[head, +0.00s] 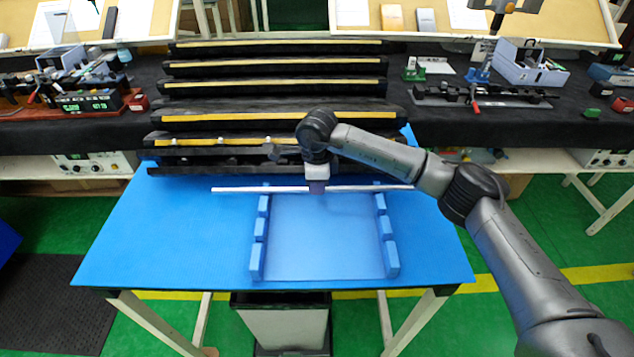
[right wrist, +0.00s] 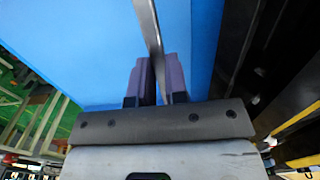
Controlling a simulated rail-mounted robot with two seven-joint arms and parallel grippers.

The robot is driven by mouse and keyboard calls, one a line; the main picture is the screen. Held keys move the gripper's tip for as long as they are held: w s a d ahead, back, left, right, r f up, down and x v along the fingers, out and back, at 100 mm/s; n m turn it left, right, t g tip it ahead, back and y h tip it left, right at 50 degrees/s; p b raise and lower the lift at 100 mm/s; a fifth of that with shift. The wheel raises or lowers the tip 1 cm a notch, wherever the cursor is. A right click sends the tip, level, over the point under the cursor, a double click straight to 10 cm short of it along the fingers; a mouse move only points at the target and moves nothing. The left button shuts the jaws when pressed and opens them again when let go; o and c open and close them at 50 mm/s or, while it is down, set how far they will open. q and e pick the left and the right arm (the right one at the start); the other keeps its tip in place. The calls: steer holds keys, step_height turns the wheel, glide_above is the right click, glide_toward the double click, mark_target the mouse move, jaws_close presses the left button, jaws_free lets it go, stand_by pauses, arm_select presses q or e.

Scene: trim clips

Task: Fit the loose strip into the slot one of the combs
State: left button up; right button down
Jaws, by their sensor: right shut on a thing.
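The loose strip (head: 260,190) is a long, thin, silvery bar lying crosswise in the head view. My right gripper (head: 317,188) is shut on it near its middle. In the right wrist view the strip (right wrist: 150,35) runs between the purple finger pads (right wrist: 157,82). The two combs are blue toothed rails on the table: the left comb (head: 260,230) and the right comb (head: 386,230). The strip spans across the far ends of both combs and sticks out past each. I cannot tell whether it touches them or hangs above. My left gripper is not in view.
The blue table (head: 160,235) is clear to the left of the combs and between them. A black stepped rack (head: 275,95) with yellow strips stands just behind. A bin (head: 285,325) is under the front edge. Side benches hold tools and boxes.

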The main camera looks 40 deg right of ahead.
steer(key=shift+f+b, duration=0.45)
steer(key=shift+f, duration=0.9)
steer(key=shift+r, duration=0.15)
steer(key=shift+r+p, duration=0.5)
steer(key=shift+p, duration=0.1)
steer(key=shift+r+p, duration=0.85)
steer(key=shift+r, duration=0.1)
stand_by(0.6)
steer(key=shift+p, duration=0.4)
stand_by(0.6)
